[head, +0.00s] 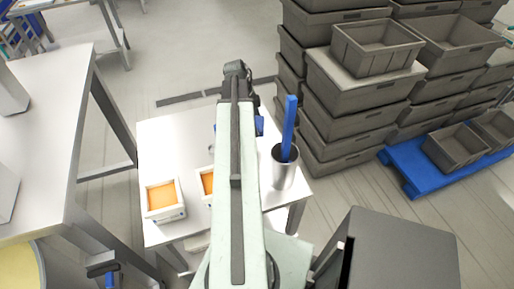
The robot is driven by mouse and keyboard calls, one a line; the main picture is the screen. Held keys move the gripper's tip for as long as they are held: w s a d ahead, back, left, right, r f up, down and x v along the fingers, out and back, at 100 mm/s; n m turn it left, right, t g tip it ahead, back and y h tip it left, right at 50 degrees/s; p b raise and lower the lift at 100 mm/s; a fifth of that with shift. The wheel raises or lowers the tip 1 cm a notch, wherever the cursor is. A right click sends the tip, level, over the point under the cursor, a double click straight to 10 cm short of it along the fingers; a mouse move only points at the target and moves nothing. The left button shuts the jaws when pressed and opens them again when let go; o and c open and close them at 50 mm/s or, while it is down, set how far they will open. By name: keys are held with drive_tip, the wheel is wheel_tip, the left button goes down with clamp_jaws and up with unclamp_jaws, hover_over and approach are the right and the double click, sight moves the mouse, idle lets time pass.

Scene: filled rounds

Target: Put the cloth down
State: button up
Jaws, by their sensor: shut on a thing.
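My arm reaches out over a small white table (160,135), and its far end is a dark wrist. My gripper (257,124) is mostly hidden behind my own arm, so its fingertips are not clear. A small blue patch shows at the arm's right side, above the table; it looks like part of the cloth (260,126), held in the shut gripper. The rest of the cloth is hidden, and I cannot tell whether it touches the tabletop.
On the table stand a metal cup (284,172) with a blue stick (289,125) and two white boxes with orange contents, one (165,213) at left, another (206,199) partly behind my arm. Grey crates (340,100) stack behind. The table's back left is clear.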

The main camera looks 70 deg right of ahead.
sight(258, 144)
drive_tip(key=shift+f+b, duration=5.05)
drive_tip(key=shift+f, duration=0.05)
drive_tip(key=o, duration=1)
drive_tip(key=shift+r, duration=0.15)
drive_tip(key=p+v, duration=1.2)
drive_tip(key=shift+r, duration=0.15)
